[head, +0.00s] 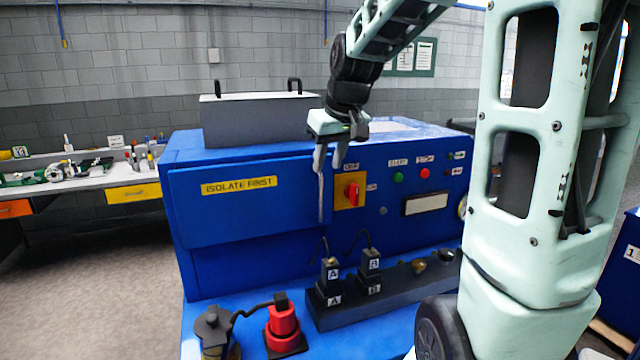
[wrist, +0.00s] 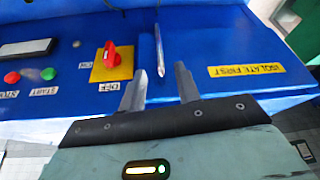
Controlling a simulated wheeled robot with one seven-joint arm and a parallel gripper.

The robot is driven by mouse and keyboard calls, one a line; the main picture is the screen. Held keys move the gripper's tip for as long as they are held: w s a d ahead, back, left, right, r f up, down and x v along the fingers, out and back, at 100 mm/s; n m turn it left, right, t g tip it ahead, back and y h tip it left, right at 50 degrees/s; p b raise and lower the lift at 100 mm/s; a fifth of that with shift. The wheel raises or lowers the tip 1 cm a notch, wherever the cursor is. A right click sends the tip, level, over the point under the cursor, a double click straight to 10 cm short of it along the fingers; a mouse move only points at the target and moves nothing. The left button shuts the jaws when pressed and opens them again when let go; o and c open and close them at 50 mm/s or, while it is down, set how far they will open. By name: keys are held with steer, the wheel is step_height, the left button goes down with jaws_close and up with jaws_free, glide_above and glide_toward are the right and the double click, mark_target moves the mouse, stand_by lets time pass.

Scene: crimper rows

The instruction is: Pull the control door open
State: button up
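The control door (head: 240,215) is a blue panel on the front of the blue machine, with a yellow "ISOLATE FIRST" label. It looks shut. A thin silver upright handle (head: 321,198) is near its right edge; it also shows in the wrist view (wrist: 160,52). My gripper (head: 326,162) is in front of the machine, by the handle's upper part. In the wrist view my gripper (wrist: 158,84) is open, and the handle lies ahead between its fingers, with no contact seen. A red switch (head: 351,192) on a yellow plate is beside the handle, its knob upright toward the OFF label.
Buttons and a display (head: 425,203) are right of the switch. Below stand padlock-like blocks A (head: 331,272) and B (head: 370,262) on a dark rail, and a red plug-like part (head: 282,325). A grey box (head: 258,120) sits on top. Floor at left is clear.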

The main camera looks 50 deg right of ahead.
mark_target(322, 183)
steer(key=p+x, duration=0.1)
steer(key=x, duration=0.7)
steer(key=shift+w+f+p, duration=0.1)
steer(key=shift+f+p, duration=0.2)
jaws_close()
